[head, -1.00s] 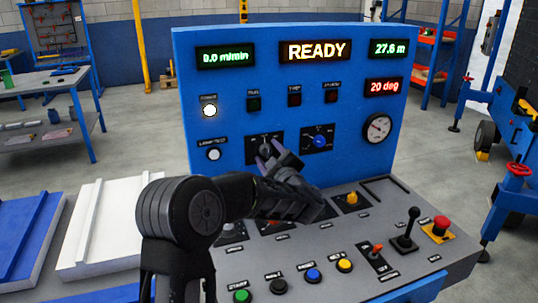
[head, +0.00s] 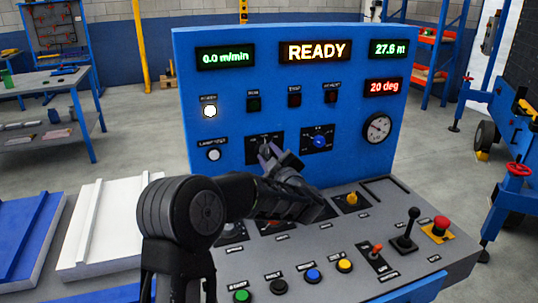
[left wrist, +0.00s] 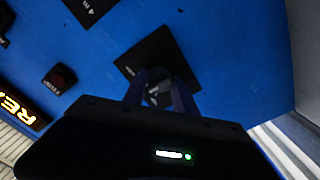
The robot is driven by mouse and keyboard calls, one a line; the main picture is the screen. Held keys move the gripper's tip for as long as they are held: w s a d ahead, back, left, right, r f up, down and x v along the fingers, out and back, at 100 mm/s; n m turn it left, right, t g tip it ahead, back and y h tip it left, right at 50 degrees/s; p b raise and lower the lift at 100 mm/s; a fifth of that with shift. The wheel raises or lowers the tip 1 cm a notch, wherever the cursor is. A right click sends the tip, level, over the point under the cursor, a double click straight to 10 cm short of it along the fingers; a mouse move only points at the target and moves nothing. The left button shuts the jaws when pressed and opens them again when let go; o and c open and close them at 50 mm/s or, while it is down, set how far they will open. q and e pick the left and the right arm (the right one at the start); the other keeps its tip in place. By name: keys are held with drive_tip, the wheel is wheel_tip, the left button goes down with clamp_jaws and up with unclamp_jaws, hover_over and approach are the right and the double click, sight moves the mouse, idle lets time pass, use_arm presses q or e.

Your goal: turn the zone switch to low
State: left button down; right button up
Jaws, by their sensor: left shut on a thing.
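The zone switch is most likely the black rotary knob on a dark square plate (head: 252,146) on the upright blue panel; its label is too small to read. My left gripper (head: 267,152) reaches up to this plate, its fingers shut on the knob and hiding part of it. In the left wrist view the two fingers (left wrist: 160,92) close around the knob in front of the dark plate (left wrist: 175,52). The knob's pointed setting cannot be told. My right gripper is not in view.
To the right on the panel are a blue knob (head: 319,141) and a round gauge (head: 378,127). The sloped desk below carries several buttons, a black lever (head: 410,227) and a red emergency button (head: 440,225). White and blue panels (head: 100,235) lie at left.

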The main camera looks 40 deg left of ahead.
use_arm(q)
drive_tip(key=m+p, duration=0.4)
drive_tip(key=m, duration=0.1)
drive_tip(key=shift+r, duration=0.2)
drive_tip(key=m+p, duration=0.2)
drive_tip(key=shift+f+m, duration=0.1)
drive_tip(key=shift+m, duration=0.3)
drive_tip(key=shift+f+m+p, duration=0.1)
drive_tip(key=shift+m+p, duration=0.4)
drive_tip(key=shift+p, duration=0.05)
drive_tip(key=c, duration=1)
unclamp_jaws()
